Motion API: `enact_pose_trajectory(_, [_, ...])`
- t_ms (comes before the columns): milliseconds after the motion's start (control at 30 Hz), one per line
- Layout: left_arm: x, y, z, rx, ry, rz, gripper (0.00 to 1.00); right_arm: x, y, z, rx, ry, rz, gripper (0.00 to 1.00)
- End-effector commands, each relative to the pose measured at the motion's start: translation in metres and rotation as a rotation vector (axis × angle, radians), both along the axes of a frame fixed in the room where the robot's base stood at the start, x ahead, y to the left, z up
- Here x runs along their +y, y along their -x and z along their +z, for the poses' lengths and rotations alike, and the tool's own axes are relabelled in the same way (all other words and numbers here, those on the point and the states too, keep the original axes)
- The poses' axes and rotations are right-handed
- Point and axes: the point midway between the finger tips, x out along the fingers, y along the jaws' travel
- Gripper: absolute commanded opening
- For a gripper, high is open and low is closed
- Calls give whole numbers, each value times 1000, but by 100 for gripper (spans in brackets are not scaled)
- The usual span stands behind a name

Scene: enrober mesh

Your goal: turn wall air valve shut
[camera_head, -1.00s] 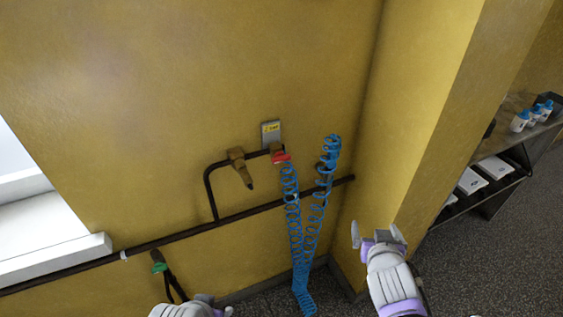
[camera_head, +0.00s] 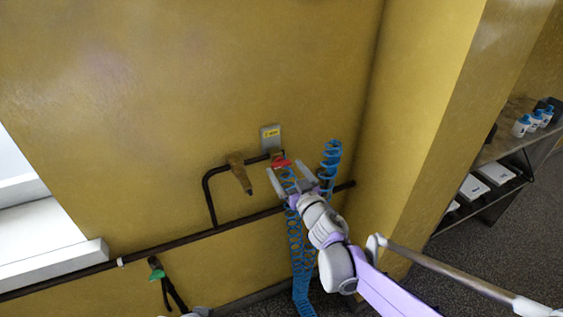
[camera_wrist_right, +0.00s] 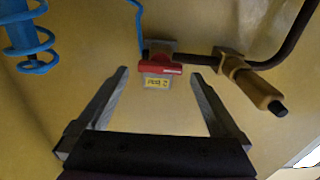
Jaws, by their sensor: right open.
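The air valve's red handle (camera_head: 281,163) sits on a brass body on the yellow wall, at the end of a dark pipe. A yellow-labelled grey plate (camera_head: 271,136) is just above it. My right gripper (camera_head: 288,174) is open, with its fingers pointing at the wall around the handle's area. In the right wrist view, the red handle (camera_wrist_right: 160,67) lies between the two spread fingertips (camera_wrist_right: 160,75), near their tips; I see no grip on it.
A coiled blue hose (camera_head: 330,160) hangs beside and below the valve, partly behind my right gripper. A brass fitting (camera_head: 238,170) juts from the pipe (camera_head: 212,202) to the left. A green-and-black item (camera_head: 157,274) hangs lower left. A wall corner and shelf (camera_head: 510,145) stand right.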

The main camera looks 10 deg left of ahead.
Motion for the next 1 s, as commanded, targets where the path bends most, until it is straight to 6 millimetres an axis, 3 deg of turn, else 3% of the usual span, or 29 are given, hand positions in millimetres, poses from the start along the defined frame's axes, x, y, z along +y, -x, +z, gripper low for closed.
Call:
enact_pose_trajectory(233, [0,-2,7,-3,0,0,50,17,-29,1,-1,1,0,100])
enact_pose_trajectory(600, [0,-2,8,-3,0,0,50,19,-34,0,0,1,-1,100])
enact_pose_trajectory(1000, [0,-2,8,-3,0,0,50,19,-33,0,0,1,-1,30])
